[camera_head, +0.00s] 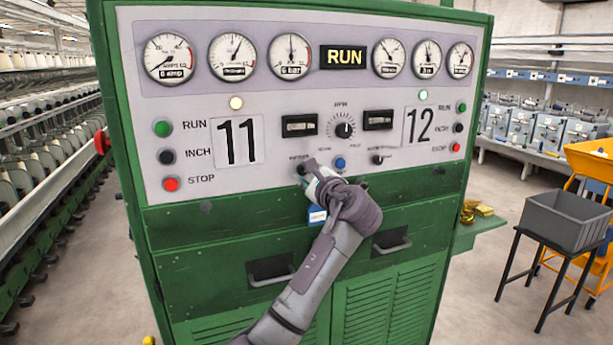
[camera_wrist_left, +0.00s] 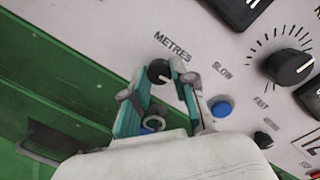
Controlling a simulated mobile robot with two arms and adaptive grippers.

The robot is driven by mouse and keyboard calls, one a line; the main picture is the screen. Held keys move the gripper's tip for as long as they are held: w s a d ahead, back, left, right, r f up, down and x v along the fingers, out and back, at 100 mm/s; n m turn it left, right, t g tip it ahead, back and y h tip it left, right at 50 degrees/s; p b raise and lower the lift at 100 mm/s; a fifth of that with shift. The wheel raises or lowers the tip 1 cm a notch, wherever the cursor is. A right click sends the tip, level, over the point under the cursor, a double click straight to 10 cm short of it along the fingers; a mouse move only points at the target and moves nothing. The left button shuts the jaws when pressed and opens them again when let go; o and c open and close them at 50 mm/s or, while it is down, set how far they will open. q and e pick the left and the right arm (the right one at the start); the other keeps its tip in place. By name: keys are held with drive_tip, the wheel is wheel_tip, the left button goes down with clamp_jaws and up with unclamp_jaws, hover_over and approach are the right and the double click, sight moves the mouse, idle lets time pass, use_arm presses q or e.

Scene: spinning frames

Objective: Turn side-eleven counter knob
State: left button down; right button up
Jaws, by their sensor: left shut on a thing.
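The control panel (camera_head: 262,40) has a large 11 plate (camera_head: 237,141) on its left side and a 12 plate (camera_head: 418,125) on its right. The side-eleven counter knob (camera_wrist_left: 159,73) is small, round and black with a light pointer line, under the METRES label. It sits below the left counter window (camera_head: 299,126). My left gripper (camera_wrist_left: 157,77) has its teal fingers closed around this knob; in the head view the gripper (camera_head: 309,172) reaches the panel and partly hides the knob. My right gripper is not in view.
The larger RPM dial knob (camera_head: 344,130) and a blue button (camera_head: 340,163) lie right of my gripper, with the side-twelve counter knob (camera_head: 378,160) beyond. Drawer handles (camera_head: 391,244) stick out below. A grey crate (camera_head: 566,218) stands on a black stand at right.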

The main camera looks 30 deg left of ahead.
use_arm(q)
drive_tip(key=n+b, duration=0.2)
drive_tip(key=n, duration=0.2)
drive_tip(key=shift+f, duration=0.1)
drive_tip(key=n+b, duration=0.2)
drive_tip(key=n, duration=0.2)
drive_tip(key=shift+n+h, duration=0.3)
drive_tip(key=n+b, duration=0.2)
drive_tip(key=n, duration=0.2)
drive_tip(key=shift+b, duration=0.35)
drive_tip(key=shift+n+b, duration=0.65)
drive_tip(key=shift+n, duration=0.95)
drive_tip(key=c, duration=0.9)
unclamp_jaws()
drive_tip(key=shift+r, duration=0.2)
